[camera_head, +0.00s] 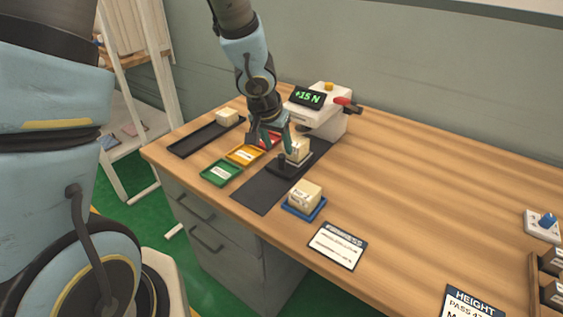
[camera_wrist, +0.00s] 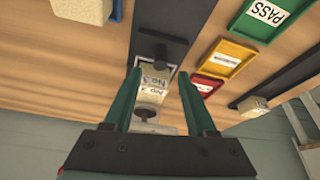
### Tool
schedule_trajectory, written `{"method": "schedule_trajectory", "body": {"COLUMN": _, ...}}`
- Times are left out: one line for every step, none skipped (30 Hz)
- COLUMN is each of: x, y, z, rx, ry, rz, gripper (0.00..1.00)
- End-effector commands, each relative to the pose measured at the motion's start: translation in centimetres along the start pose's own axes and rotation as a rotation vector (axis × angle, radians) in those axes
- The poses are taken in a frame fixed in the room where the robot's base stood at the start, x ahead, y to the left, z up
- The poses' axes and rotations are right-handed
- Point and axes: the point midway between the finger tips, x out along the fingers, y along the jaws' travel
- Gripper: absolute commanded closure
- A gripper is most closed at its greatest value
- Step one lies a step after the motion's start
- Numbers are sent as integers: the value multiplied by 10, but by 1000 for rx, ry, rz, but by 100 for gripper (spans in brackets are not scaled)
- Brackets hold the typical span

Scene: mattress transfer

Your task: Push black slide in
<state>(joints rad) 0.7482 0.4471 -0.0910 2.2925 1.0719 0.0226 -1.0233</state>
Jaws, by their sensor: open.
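The black slide (camera_head: 285,169) lies on a dark mat in front of the white test machine (camera_head: 325,122), whose display reads +15 N. A cream block (camera_head: 299,149) with a printed label sits on the slide, at its machine end. My gripper (camera_head: 269,137) is open above and just beside the block. In the wrist view the block (camera_wrist: 152,82) shows between my two green fingers (camera_wrist: 159,74), and I cannot tell whether they touch it.
Green (camera_head: 221,173), yellow (camera_head: 244,155) and red (camera_head: 270,139) trays lie left of the mat. A long black tray (camera_head: 203,139) holds another block. A blue tray (camera_head: 304,208) with a block stands to the right, near a white card (camera_head: 338,246). The table's right middle is clear.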

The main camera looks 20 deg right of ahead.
Motion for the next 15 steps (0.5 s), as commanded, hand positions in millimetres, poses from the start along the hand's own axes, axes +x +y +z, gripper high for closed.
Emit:
{"method": "schedule_trajectory", "body": {"x": 16, "y": 1, "z": 3, "rx": 6, "ry": -2, "rz": 0, "gripper": 43}}
{"method": "schedule_trajectory", "body": {"x": 22, "y": 1, "z": 3, "rx": 4, "ry": -3, "rz": -1, "gripper": 43}}
{"method": "schedule_trajectory", "body": {"x": 29, "y": 1, "z": 2, "rx": 4, "ry": -2, "rz": -1, "gripper": 43}}
{"method": "schedule_trajectory", "body": {"x": 34, "y": 1, "z": 2, "rx": 4, "ry": -1, "rz": -1, "gripper": 43}}
{"method": "schedule_trajectory", "body": {"x": 39, "y": 1, "z": 2, "rx": 4, "ry": -2, "rz": -1, "gripper": 43}}
{"method": "schedule_trajectory", "body": {"x": 45, "y": 0, "z": 2, "rx": 4, "ry": -3, "rz": -2, "gripper": 43}}
{"method": "schedule_trajectory", "body": {"x": 48, "y": 0, "z": 2, "rx": 4, "ry": -2, "rz": -2, "gripper": 43}}
{"method": "schedule_trajectory", "body": {"x": 52, "y": 0, "z": 2, "rx": 3, "ry": -2, "rz": -2, "gripper": 43}}
{"method": "schedule_trajectory", "body": {"x": 56, "y": 0, "z": 1, "rx": 2, "ry": -1, "rz": -1, "gripper": 43}}
{"method": "schedule_trajectory", "body": {"x": 58, "y": 0, "z": 1, "rx": 3, "ry": -1, "rz": -1, "gripper": 43}}
{"method": "schedule_trajectory", "body": {"x": 61, "y": 0, "z": 1, "rx": 3, "ry": -1, "rz": -1, "gripper": 43}}
{"method": "schedule_trajectory", "body": {"x": 63, "y": 0, "z": 1, "rx": 3, "ry": -1, "rz": -1, "gripper": 43}}
{"method": "schedule_trajectory", "body": {"x": 64, "y": 0, "z": 1, "rx": 3, "ry": -1, "rz": -2, "gripper": 43}}
{"method": "schedule_trajectory", "body": {"x": 65, "y": 0, "z": 0, "rx": 3, "ry": -1, "rz": -2, "gripper": 43}}
{"method": "schedule_trajectory", "body": {"x": 66, "y": 0, "z": 0, "rx": 2, "ry": -1, "rz": -2, "gripper": 43}}
